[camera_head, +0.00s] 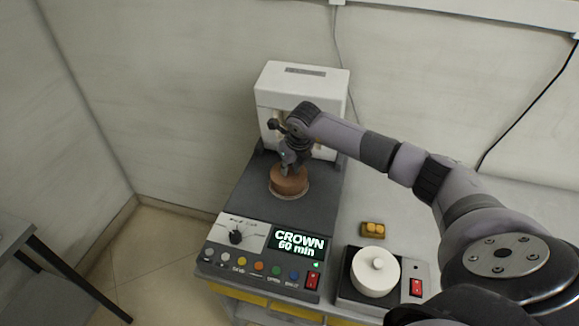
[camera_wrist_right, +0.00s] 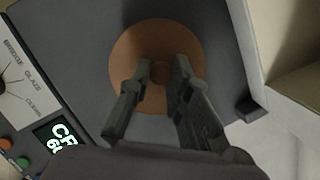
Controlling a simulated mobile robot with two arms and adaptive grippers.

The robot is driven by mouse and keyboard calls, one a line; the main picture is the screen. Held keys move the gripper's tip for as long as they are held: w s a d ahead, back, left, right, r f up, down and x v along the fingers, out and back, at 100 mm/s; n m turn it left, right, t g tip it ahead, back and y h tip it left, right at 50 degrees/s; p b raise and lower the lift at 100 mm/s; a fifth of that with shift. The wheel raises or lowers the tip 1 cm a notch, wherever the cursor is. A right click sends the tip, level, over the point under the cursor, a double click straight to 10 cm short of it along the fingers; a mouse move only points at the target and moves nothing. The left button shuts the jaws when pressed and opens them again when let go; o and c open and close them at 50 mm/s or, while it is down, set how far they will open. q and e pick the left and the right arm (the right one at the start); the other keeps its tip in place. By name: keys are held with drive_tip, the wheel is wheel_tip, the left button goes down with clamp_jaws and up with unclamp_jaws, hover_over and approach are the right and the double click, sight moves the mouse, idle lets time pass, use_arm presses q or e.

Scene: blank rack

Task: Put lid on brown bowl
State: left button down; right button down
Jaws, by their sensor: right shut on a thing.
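A round brown piece (camera_head: 289,182), by its look the brown bowl with its lid, stands upright on the dark machine bed. In the right wrist view the round brown lid (camera_wrist_right: 128,62) is seen from above with a small knob (camera_wrist_right: 160,73) at its middle. My right gripper (camera_head: 287,168) is over the lid from above, and its fingers (camera_wrist_right: 158,84) are closed around the knob. The lid hides the bowl's inside, and I cannot tell whether the lid rests fully on the rim. My left gripper is not in view.
A white upright housing (camera_head: 302,82) stands right behind the brown piece. A front panel with knob, coloured buttons and a display (camera_head: 298,241) lies before it. At the right are a white lidded pot (camera_head: 375,274) on a small unit and a yellow-brown block (camera_head: 373,230).

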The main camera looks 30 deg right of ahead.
drive_tip(key=c, duration=1.4)
unclamp_jaws()
drive_tip(key=shift+o, duration=0.2)
drive_tip(key=o, duration=0.4)
drive_tip(key=shift+r+p, duration=2)
drive_tip(key=shift+r, duration=1.55)
